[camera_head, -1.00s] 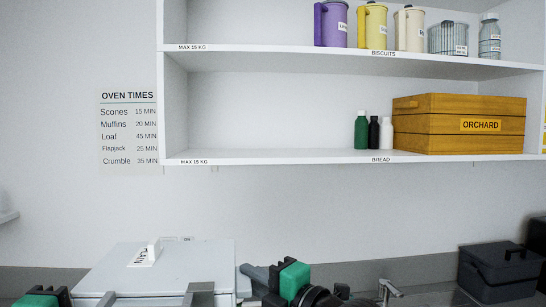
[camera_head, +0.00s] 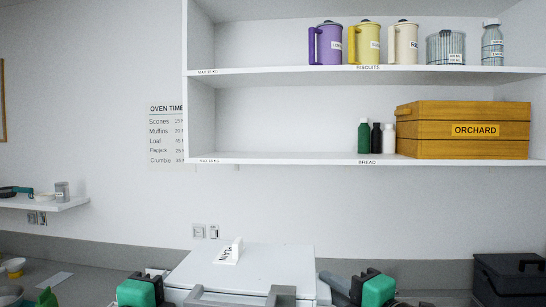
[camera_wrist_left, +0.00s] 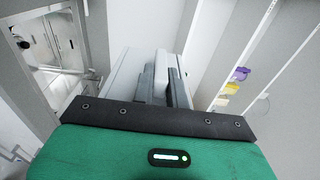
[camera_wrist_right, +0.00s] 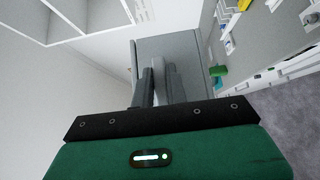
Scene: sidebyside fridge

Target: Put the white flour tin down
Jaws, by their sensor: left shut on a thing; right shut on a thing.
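The white flour tin (camera_head: 290,258) is a wide white box with a flat lid, and a small white knob and label stand on the lid. It is low in the middle of the head view, held between my two arms. My left gripper (camera_head: 166,277) is shut on its left side and my right gripper (camera_head: 334,287) is shut on its right side. The tin also shows beyond the fingers in the left wrist view (camera_wrist_left: 128,72) and the right wrist view (camera_wrist_right: 195,55). Its underside is hidden, so I cannot tell whether it touches anything below.
A dark lidded box (camera_head: 510,278) stands at right. A small wall shelf (camera_head: 50,205) is at left.

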